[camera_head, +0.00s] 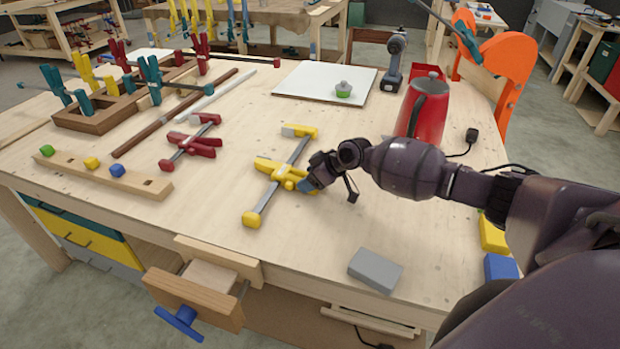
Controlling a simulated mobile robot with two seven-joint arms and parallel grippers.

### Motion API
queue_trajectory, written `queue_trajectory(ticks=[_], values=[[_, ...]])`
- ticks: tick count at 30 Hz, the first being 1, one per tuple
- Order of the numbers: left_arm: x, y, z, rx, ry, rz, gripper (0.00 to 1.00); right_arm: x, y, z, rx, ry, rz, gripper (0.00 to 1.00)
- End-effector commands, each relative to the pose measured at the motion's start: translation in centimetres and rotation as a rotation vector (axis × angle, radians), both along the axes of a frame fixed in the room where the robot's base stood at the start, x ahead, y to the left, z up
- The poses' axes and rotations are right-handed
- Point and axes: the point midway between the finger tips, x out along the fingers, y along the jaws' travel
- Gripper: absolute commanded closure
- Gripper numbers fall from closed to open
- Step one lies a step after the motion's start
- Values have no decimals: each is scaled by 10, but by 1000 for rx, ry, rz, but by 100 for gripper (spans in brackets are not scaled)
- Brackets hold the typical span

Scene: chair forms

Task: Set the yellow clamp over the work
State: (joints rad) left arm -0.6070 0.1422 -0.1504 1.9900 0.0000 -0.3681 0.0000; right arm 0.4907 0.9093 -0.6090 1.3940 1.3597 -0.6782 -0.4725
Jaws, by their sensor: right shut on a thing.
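The yellow clamp (293,157) lies on the wooden bench top (225,215), its grey bar running from a yellow jaw at the back to a yellow end at the front. My right gripper (307,181) reaches in from the right and is shut on the yellow middle part of the clamp. Its fingertips are small and partly hidden. An orange curved form (510,62) with a teal clamp (462,37) across it stands at the back right. I cannot tell which piece is the work. My left gripper is not in view.
A red kettle (423,108) stands close behind my right arm. A drill (395,58) and a white board (318,82) are behind. A red clamp (192,143) and a wooden frame with clamps (95,121) lie left. A grey block (375,270) is near the front edge.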

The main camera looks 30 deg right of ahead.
Motion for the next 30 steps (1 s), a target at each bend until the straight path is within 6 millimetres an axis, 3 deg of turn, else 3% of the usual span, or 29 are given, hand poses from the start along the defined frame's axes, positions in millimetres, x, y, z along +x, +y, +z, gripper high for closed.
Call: queue_trajectory(ticks=[5, 6, 10, 11, 30], values=[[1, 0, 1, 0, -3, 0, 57, 1, 1, 2, 1, -4, 1, 76], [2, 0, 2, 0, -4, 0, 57, 1, 1, 2, 1, -4, 1, 82], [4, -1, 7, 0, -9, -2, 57, 1, 1, 8, 1, -5, 2, 83], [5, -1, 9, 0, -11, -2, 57, 1, 1, 10, 1, -5, 2, 89], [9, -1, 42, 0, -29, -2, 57, 1, 0, 53, 0, -5, 1, 90]])
